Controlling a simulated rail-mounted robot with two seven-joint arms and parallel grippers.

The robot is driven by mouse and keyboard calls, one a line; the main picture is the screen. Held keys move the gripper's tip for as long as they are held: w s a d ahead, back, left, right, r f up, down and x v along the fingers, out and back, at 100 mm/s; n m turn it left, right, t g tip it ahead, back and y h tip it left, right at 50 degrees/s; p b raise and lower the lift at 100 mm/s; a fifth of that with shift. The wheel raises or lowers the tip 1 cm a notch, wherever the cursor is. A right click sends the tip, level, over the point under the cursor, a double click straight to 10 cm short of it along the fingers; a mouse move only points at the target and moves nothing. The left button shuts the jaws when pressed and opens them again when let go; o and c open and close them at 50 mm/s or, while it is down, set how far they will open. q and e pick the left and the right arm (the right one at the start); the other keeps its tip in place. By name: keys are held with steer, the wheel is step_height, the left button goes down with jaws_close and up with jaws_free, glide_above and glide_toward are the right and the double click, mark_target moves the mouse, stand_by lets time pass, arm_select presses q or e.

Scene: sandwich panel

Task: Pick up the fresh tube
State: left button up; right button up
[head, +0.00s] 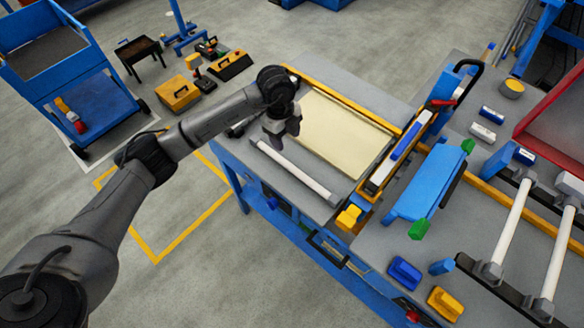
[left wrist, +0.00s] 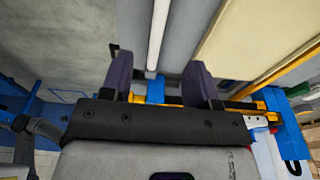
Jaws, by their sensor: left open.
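A white tube (head: 297,173) with grey ends lies on the grey workbench (head: 240,150), along the near side of a cream panel (head: 340,135). My left gripper (head: 283,132) is open and empty, above the bench near the tube's far end, between tube and panel in the head view. In the left wrist view the tube (left wrist: 157,35) runs between the two open fingers (left wrist: 158,68), apart from both. Which tube is the fresh one is not marked. My right gripper is out of view.
A yellow rail (head: 345,98) borders the panel's far side. A blue-and-white tool (head: 400,150) and a blue bar with green ends (head: 432,182) stand right of the panel. A yellow block (head: 348,217) sits near the tube's near end. A blue cart (head: 50,60) stands on the floor.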

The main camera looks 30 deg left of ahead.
mark_target(292, 167)
arm_select(q)
steer(key=f, duration=0.4)
steer(key=d+f+b, duration=0.1)
steer(key=f, duration=0.4)
steer(key=d+f, duration=0.1)
steer(key=f, duration=0.3)
steer(key=shift+s+d+f, duration=0.1)
steer(key=shift+d+f, duration=0.1)
steer(key=shift+f, duration=0.1)
steer(key=shift+r, duration=0.1)
jaws_close()
